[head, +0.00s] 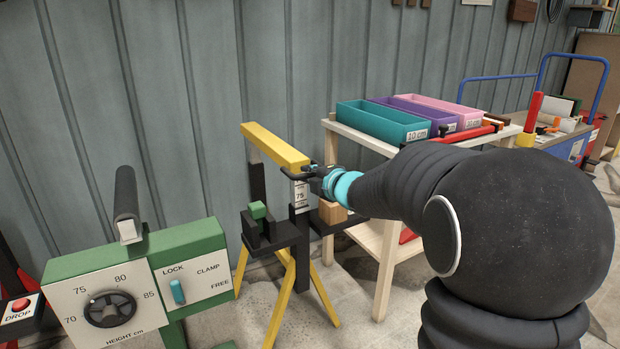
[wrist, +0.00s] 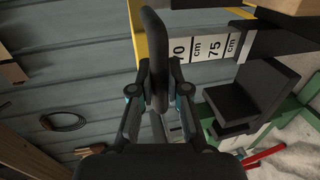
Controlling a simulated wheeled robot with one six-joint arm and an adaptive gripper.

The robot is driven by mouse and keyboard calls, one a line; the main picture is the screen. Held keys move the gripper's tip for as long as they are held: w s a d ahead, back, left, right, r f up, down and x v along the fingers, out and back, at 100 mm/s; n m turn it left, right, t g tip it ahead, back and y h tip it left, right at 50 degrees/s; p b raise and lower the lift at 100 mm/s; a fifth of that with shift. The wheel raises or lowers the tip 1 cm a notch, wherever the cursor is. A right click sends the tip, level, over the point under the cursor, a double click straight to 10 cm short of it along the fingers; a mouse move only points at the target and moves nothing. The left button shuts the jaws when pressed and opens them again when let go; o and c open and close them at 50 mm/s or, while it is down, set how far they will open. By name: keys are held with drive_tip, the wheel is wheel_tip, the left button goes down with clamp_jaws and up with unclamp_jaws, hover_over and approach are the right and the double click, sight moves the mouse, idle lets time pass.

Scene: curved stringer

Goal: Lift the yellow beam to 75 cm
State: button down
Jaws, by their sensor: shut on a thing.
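The yellow beam (head: 274,145) lies across the top of a dark post on a yellow-legged stand (head: 278,312). A white scale on the post (head: 300,194) shows a 75 mark just below the beam's near end. In the wrist view the scale (wrist: 200,48) reads 70 cm and 75 cm, with part of the yellow beam (wrist: 139,45) beside it. My gripper (head: 314,172) is at the beam's near right end, shut on what looks like a dark handle there.
A wooden shelf (head: 355,137) with coloured bins stands close behind my gripper. Small blocks sit on the stand's brackets.

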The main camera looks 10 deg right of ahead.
drive_tip(key=c, duration=1.1)
unclamp_jaws()
drive_tip(key=shift+c, duration=0.2)
drive_tip(key=v, duration=1.2)
